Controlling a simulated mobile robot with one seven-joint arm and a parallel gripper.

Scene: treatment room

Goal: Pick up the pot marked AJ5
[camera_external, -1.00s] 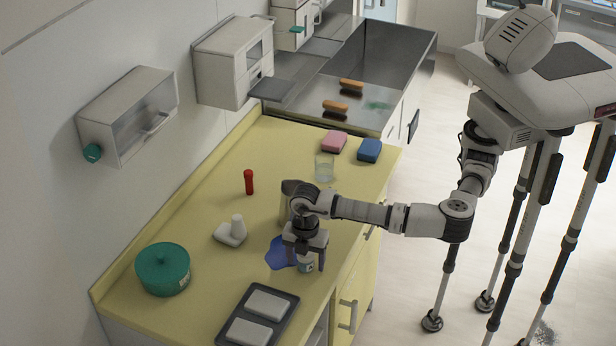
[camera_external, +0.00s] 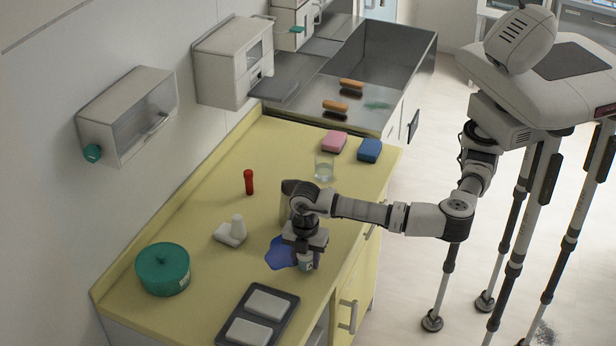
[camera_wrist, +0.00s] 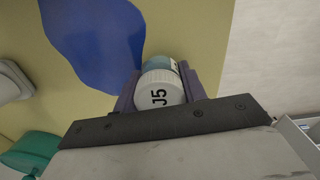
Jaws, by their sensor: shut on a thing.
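The pot (camera_wrist: 160,90) has a white ribbed lid with dark lettering, of which "J5" is readable, and a bluish body. In the wrist view it sits between the two fingers of my gripper (camera_wrist: 162,92), which is shut on it. In the external view my gripper (camera_external: 304,258) points down near the counter's front edge. The pot's lower part (camera_external: 306,266) shows just below the fingers there. I cannot tell whether the pot still touches the counter.
A flat blue patch (camera_external: 281,254) lies on the yellow counter (camera_external: 200,225) beside my gripper. A dark tray (camera_external: 284,318) with white blocks, a green lidded pot (camera_external: 162,268), a white bottle (camera_external: 237,226), a red cylinder (camera_external: 249,182) and a glass (camera_external: 324,167) stand around.

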